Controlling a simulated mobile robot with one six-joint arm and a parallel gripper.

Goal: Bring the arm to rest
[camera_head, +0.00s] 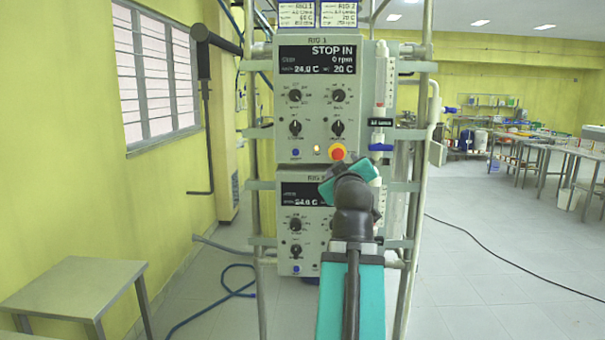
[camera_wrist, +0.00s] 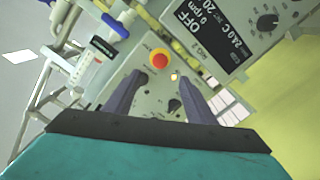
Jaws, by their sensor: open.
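My arm extends forward from the bottom of the head view, its teal and black wrist (camera_head: 350,185) in front of the rig's control boxes. It covers part of the lower box; my fingers cannot be made out there. In the wrist view my gripper (camera_wrist: 160,82) is open, its two dark fingers apart with nothing between them. Beyond the fingers is the upper control box (camera_wrist: 140,96), with a red stop button (camera_wrist: 159,58) on a yellow ring. I cannot tell the gap between fingertips and panel.
The upper box (camera_head: 317,112) reads STOP IN, 0 rpm. The lower box (camera_head: 287,222), labelled RIG 2, reads OFF in the wrist view. A metal frame with tubing (camera_head: 383,100) stands beside them. A grey table (camera_head: 75,290) is at left, a blue hose (camera_head: 215,312) on the floor. Floor at right (camera_head: 500,240) is mostly clear.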

